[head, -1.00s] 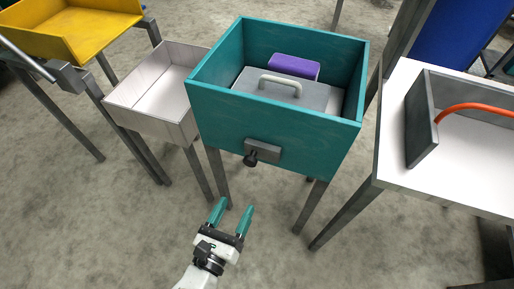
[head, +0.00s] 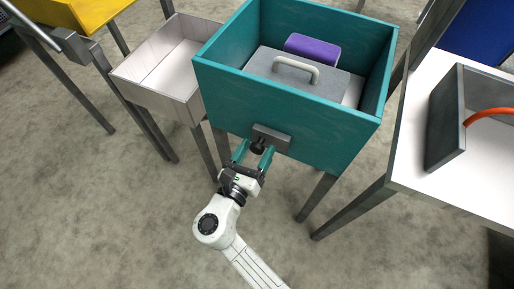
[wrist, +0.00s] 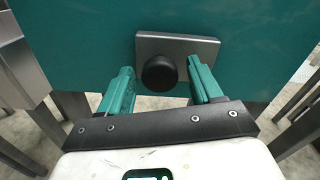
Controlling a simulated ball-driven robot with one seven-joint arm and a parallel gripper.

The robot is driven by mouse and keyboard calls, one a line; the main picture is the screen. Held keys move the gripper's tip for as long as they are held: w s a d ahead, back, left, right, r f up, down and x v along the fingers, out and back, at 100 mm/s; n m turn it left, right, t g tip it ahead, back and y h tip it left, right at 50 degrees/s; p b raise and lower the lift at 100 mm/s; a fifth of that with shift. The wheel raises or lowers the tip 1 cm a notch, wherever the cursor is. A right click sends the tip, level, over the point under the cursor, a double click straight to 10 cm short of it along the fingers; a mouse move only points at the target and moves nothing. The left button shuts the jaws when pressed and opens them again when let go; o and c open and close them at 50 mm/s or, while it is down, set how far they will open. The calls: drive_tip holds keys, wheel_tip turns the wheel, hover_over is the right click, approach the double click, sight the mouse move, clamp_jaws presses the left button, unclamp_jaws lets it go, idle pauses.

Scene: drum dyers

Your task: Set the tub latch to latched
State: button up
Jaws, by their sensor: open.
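The teal tub (head: 290,110) stands on grey legs in the middle of the head view. Its latch is a grey plate (head: 277,137) on the front wall with a black knob (head: 257,147). In the wrist view the plate (wrist: 205,47) lies behind the round black knob (wrist: 159,73), which sits toward the plate's left half. My gripper (head: 254,153) is open with its teal fingers on either side of the knob. In the wrist view the gripper (wrist: 160,85) shows a gap between each finger and the knob. Whether the fingertips touch the plate is unclear.
Inside the tub are a grey lid with a handle (head: 297,68) and a purple block (head: 312,47). A pale open tray (head: 150,98) stands close on the left. A white table (head: 420,170) with a dark panel (head: 445,120) is on the right. The floor in front is clear.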

drive_tip(key=shift+w+d, duration=0.2)
drive_tip(key=shift+w, duration=0.25)
clamp_jaws()
idle(0.4)
